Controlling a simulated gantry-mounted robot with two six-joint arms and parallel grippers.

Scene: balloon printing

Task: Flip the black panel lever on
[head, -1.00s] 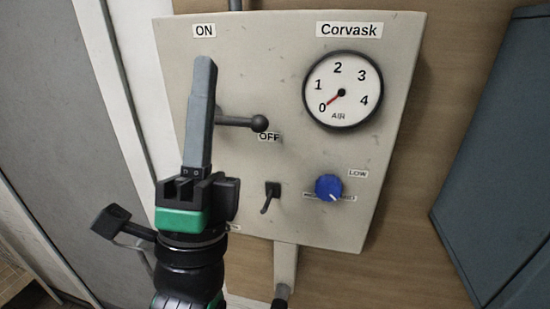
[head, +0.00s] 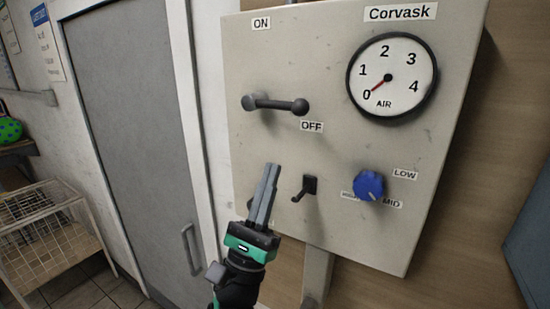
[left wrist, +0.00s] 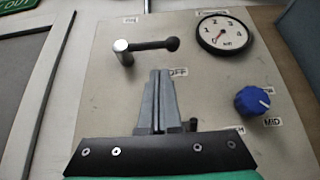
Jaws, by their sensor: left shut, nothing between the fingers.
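A black lever with a ball end (head: 280,104) sticks out from the upper left of the panel (head: 320,60). It points right, its ball just above the OFF label; the ON label is above its pivot. It also shows in the left wrist view (left wrist: 150,45). A small black toggle switch (head: 309,187) sits lower on the panel, its stem angled down-left; in the left wrist view it is partly hidden behind the fingers. My left gripper (head: 271,168) is shut and empty, its fingers pointing up, below the lever and left of the toggle. My right gripper is out of view.
A white air gauge (head: 391,75) reads near 0 at the panel's upper right. A blue knob (head: 369,185) sits right of the toggle with LOW and MID labels. A grey door (head: 135,110) and a wire rack (head: 45,235) stand to the left.

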